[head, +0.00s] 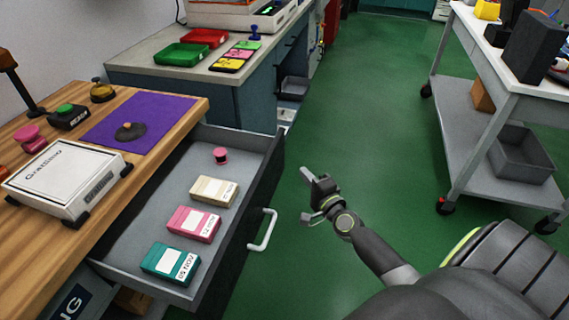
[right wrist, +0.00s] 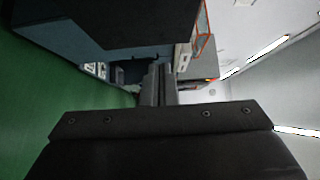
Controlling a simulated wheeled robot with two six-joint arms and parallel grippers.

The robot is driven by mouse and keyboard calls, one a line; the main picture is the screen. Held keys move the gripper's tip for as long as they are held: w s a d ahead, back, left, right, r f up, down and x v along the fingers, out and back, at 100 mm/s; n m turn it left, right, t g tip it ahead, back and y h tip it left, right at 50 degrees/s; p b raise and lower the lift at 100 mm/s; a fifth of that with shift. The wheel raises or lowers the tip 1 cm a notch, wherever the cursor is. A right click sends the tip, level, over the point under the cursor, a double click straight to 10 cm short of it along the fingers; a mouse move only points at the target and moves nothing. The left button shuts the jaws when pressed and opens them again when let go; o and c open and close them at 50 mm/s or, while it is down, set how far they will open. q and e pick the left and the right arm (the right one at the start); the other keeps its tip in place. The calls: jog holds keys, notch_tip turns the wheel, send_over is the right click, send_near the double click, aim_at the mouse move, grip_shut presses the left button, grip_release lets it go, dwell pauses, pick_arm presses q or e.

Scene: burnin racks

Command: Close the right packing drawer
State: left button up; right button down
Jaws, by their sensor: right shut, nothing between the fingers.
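The packing drawer (head: 222,138) is pulled out from the wooden bench in the head view. It has a grey inside, a dark front and a pale bar handle (head: 263,230). Inside lie a teal box (head: 171,264), a pink box (head: 194,224), a cream box (head: 214,191) and a small pink-and-dark round item (head: 221,155). My right gripper (head: 308,190) is in the air to the right of the drawer front, apart from the handle. It is shut and empty; its fingers (right wrist: 158,85) also show together in the right wrist view. My left gripper is out of view.
The wooden bench (head: 150,95) carries a white box (head: 66,178), a purple mat (head: 160,107) and stamps. A grey-topped counter (head: 150,70) with red and green trays stands behind. A wheeled cart (head: 457,130) stands at right. Green floor (head: 370,120) between is clear.

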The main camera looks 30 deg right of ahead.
aim_at(279, 156)
jog(key=w, duration=0.3)
jog(key=w+a, duration=0.1)
jog(key=w, duration=0.2)
jog(key=shift+w+a, duration=0.2)
jog(key=shift+w, duration=0.1)
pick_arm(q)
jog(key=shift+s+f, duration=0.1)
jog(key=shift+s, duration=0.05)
pick_arm(e)
jog(key=shift+w+a, duration=0.4)
